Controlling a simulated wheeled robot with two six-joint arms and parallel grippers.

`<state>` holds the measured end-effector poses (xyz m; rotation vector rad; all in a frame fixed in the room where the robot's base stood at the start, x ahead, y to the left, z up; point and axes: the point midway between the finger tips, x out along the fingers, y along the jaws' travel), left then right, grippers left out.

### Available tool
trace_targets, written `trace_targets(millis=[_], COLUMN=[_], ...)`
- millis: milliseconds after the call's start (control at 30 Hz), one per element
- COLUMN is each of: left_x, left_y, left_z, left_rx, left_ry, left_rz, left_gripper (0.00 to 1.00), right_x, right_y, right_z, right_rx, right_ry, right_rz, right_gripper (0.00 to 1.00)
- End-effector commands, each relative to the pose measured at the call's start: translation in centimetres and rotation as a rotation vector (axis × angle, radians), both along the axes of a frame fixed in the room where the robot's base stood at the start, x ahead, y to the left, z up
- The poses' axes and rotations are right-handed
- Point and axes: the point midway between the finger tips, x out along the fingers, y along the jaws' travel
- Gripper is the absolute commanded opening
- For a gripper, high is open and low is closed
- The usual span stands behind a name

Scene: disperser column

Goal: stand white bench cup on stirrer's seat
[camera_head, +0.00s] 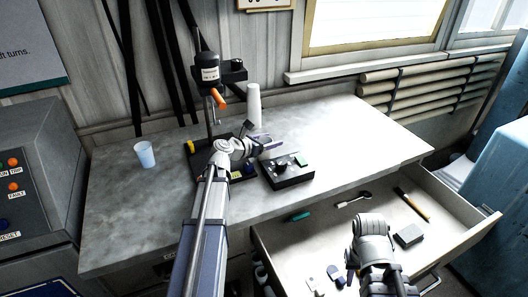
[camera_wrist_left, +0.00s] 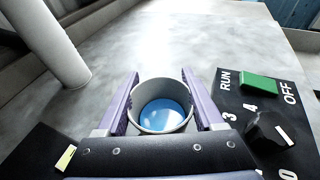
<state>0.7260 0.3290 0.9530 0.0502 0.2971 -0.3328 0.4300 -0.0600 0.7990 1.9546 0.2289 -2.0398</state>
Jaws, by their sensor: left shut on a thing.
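My left gripper (camera_head: 270,145) is between the stirrer and the black control box. In the left wrist view the gripper (camera_wrist_left: 161,98) is shut around a pale cup (camera_wrist_left: 162,112), with its open mouth up and blue showing inside. In the head view this cup is mostly hidden by the gripper. The stirrer (camera_head: 208,75) stands at the back of the bench, with its black base (camera_head: 199,158) partly hidden by my left arm. Another pale bluish-white cup (camera_head: 144,154) stands upright at the bench's left. My right gripper (camera_head: 371,222) is over the open drawer; its fingers are not clear.
A tall white cylinder (camera_head: 254,106) stands behind the left gripper and also shows in the wrist view (camera_wrist_left: 45,40). The control box (camera_head: 287,170) with a green switch and a knob is just right of the gripper. The open drawer (camera_head: 455,215) holds several small items. The bench's right is clear.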

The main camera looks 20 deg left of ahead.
Motion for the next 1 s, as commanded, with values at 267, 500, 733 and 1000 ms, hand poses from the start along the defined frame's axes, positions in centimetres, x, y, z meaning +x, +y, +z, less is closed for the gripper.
trace_targets(millis=[267,500,733,1000], left_x=[0.0,0.0,0.0,0.0], left_y=[0.0,0.0,0.0,0.0], left_z=[0.0,0.7,3.1,7.4], left_rx=[0.000,0.000,0.000,0.000], left_ry=[0.000,0.000,0.000,0.000], left_rz=[0.000,0.000,0.000,0.000], left_gripper=[0.00,0.00,0.00,0.00], right_x=[0.0,0.0,0.0,0.0], right_y=[0.0,0.0,0.0,0.0], right_z=[0.0,0.7,3.1,7.4], right_rx=[0.000,0.000,0.000,0.000], right_ry=[0.000,0.000,0.000,0.000], right_rz=[0.000,0.000,0.000,0.000], right_gripper=[0.30,0.30,0.30,0.30])
